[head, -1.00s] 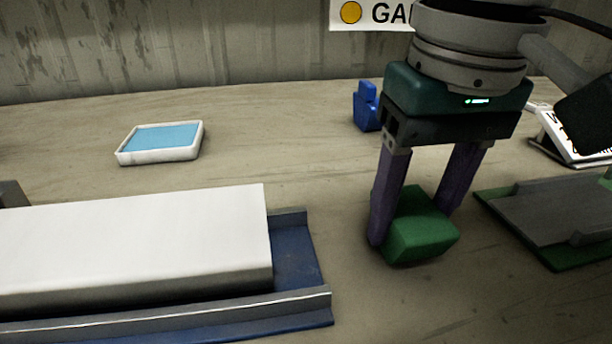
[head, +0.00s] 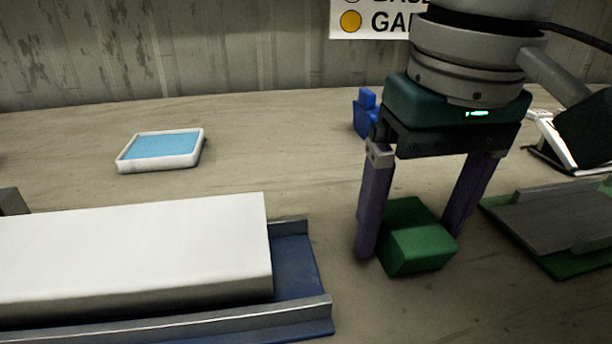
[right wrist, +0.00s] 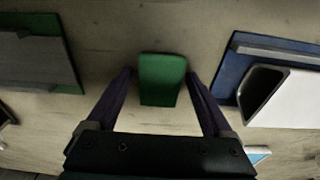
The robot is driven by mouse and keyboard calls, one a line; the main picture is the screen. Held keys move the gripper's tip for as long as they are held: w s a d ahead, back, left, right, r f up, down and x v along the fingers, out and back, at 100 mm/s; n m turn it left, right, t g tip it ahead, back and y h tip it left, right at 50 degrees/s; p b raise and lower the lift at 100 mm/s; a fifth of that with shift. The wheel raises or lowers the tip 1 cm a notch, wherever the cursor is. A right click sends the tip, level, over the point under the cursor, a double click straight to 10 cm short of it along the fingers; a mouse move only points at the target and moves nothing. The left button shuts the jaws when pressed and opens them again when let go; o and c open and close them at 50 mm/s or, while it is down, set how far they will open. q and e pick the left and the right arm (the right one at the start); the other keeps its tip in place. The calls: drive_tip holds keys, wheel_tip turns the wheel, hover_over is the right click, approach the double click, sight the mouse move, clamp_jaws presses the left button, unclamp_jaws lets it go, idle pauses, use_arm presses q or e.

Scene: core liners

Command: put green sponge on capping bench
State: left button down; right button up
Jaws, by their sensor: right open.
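The green sponge (head: 416,242) rests on the wooden bench top (head: 270,150) in the head view, between the blue tray and the green tray. My right gripper (head: 408,246) is open with its purple fingers down on either side of the sponge. In the right wrist view the sponge (right wrist: 162,80) sits ahead between the fingertips (right wrist: 160,74), with a gap on each side. My left gripper is not in view. Nothing in view is marked as the capping bench by a readable label.
A green tray (head: 560,262) with a grey plate lies at the right. A white dish with a blue pad (head: 160,146), a blue object (head: 364,114) and a sign (head: 372,20) are behind.

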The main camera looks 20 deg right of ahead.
sight(421, 234)
wheel_tip(421, 234, up, 12)
drive_tip(key=s+p, duration=0.1)
drive_tip(key=p, duration=0.3)
drive_tip(key=shift+s+a+p, duration=0.15)
drive_tip(key=shift+p, duration=0.15)
idle(1.0)
